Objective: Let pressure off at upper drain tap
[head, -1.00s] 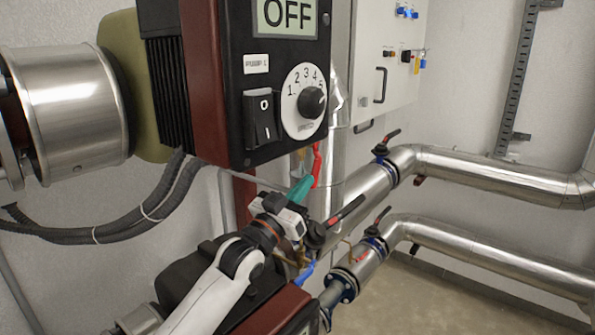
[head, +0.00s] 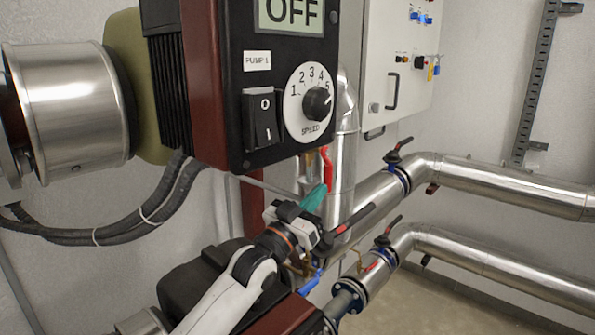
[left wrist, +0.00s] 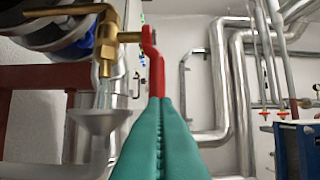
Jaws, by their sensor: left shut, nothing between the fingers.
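The upper drain tap is brass (left wrist: 110,45) with a red lever (left wrist: 154,70), at the upper left to middle in the left wrist view. The lever hangs down from the brass stem. In the head view the red lever (head: 327,164) shows below the pump control box. My left gripper (head: 320,190) has green fingers, shut with nothing between them. In the left wrist view the fingertips (left wrist: 158,102) overlap the lever's lower end; I cannot tell whether they touch. Pale streaks, perhaps water, show between the spout and a grey funnel (left wrist: 95,122). My right gripper is not in view.
The pump control box (head: 270,90), reading OFF, hangs just above my left gripper. Black-handled valves (head: 400,155) and silver pipes (head: 490,180) lie to the right. A grey cabinet (head: 400,60) is on the back wall. Floor at lower right is clear.

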